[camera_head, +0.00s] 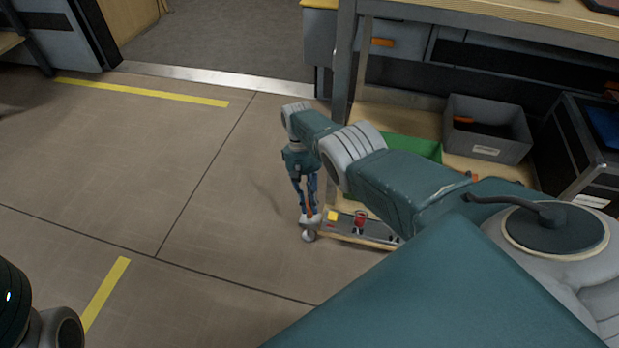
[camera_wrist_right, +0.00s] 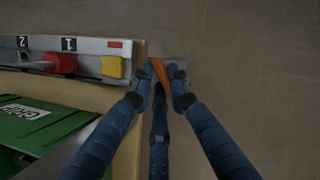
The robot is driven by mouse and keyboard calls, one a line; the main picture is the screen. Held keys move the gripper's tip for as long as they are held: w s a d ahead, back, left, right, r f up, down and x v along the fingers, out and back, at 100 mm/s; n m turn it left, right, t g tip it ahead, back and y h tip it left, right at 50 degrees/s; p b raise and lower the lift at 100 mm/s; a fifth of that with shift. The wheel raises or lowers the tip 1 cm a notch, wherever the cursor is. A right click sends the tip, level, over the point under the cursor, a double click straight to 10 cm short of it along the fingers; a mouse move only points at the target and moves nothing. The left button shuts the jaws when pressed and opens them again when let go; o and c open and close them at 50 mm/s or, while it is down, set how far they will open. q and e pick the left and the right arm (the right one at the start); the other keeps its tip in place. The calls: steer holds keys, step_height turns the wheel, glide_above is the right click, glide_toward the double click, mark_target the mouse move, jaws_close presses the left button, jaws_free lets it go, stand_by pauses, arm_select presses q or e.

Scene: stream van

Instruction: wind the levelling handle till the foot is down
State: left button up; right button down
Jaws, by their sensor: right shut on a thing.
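The orange levelling handle (camera_wrist_right: 160,74) sits between the blue fingertips of my right gripper (camera_wrist_right: 158,92) in the right wrist view. The gripper is shut on it. A grey metal piece shows beside the handle, partly hidden by a finger. In the head view my right gripper (camera_head: 309,208) points down at the left end of the low shelf, with the orange handle (camera_head: 309,213) between its fingers. A small pale rounded part (camera_head: 308,235) shows just below the fingertips. I cannot make out the foot or its height. My left gripper is not in view.
A grey panel (camera_head: 345,227) with a yellow block (camera_head: 332,216) and a red knob (camera_head: 361,218) lies along the shelf's front edge. The floor to the left is clear.

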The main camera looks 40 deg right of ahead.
steer(key=shift+s, duration=0.2)
steer(key=c, duration=1.7)
jaws_free()
steer(key=shift+o, duration=0.2)
steer(key=shift+w, duration=0.1)
steer(key=shift+w+r, duration=0.1)
steer(key=shift+w+r, duration=0.15)
steer(key=shift+r, duration=0.15)
steer(key=v, duration=0.6)
steer(key=shift+r, duration=0.3)
steer(key=shift+w+d+f, duration=0.1)
steer(key=shift+w+d, duration=0.05)
